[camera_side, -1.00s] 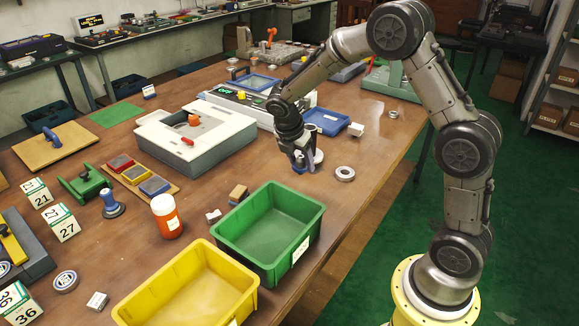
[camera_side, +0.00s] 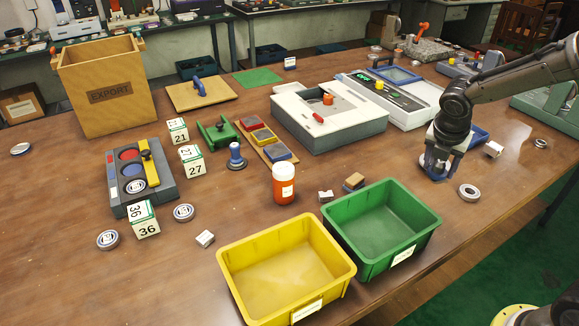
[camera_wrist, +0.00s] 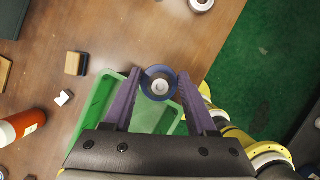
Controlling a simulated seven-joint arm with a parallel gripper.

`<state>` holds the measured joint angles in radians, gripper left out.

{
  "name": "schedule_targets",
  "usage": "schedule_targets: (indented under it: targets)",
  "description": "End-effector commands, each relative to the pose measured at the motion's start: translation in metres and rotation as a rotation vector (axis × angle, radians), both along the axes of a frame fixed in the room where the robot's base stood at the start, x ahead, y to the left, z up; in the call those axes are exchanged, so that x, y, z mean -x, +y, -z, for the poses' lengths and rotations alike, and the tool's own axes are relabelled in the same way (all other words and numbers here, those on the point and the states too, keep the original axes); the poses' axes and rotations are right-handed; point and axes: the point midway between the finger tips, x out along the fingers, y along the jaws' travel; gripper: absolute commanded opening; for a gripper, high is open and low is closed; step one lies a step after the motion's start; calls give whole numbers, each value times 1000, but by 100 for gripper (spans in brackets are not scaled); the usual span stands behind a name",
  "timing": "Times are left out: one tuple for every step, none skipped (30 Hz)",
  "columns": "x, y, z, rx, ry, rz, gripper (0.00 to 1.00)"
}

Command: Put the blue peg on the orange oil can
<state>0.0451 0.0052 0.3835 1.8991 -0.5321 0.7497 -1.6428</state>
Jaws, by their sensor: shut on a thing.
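The orange oil can (camera_side: 284,184) stands upright on the table with a white label and pale top; in the wrist view it shows at the left edge (camera_wrist: 22,126). My gripper (camera_side: 436,168) is low over the table at the right, well apart from the can. In the wrist view my gripper (camera_wrist: 159,80) is shut on a round blue piece (camera_wrist: 147,84) with a dark inside and a pale centre. I cannot tell for certain that this is the blue peg. A blue knobbed piece (camera_side: 236,153) with a round base stands left of the can.
A green bin (camera_side: 384,262) and a yellow bin (camera_side: 248,296) stand at the front. A metal ring (camera_side: 469,192) lies right of my gripper. A wooden block (camera_side: 354,182) and a small white block (camera_side: 326,196) lie between can and green bin.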

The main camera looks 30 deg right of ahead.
Motion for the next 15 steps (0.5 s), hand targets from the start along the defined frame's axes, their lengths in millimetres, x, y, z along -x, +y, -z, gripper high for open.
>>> schedule_targets:
  targets:
    - [-13, 9, -9, -1, -8, -87, 0]
    - [-20, 14, -13, 0, -9, -140, 0]
    - [-29, 23, -18, -1, -8, -210, 0]
    - [-36, 29, -22, 0, -8, -262, 0]
    - [-43, 37, -27, -1, -7, -315, 0]
    - [-52, 47, -33, -1, -9, -384, 0]
    - [-58, 55, -38, 0, -9, -437, 0]
    - [-66, 64, -43, -1, -10, -489, 0]
    - [-74, 76, -49, 0, -10, -559, 0]
    - [-81, 88, -55, -1, -10, -614, 0]
    - [-87, 99, -60, -1, -10, -668, 0]
    - [-95, 115, -67, -1, -9, -738, 0]
    - [-101, 127, -73, -1, -10, -787, 0]
    - [-105, 139, -77, -1, -9, -832, 0]
    - [-111, 153, -83, 0, -8, -880, 0]
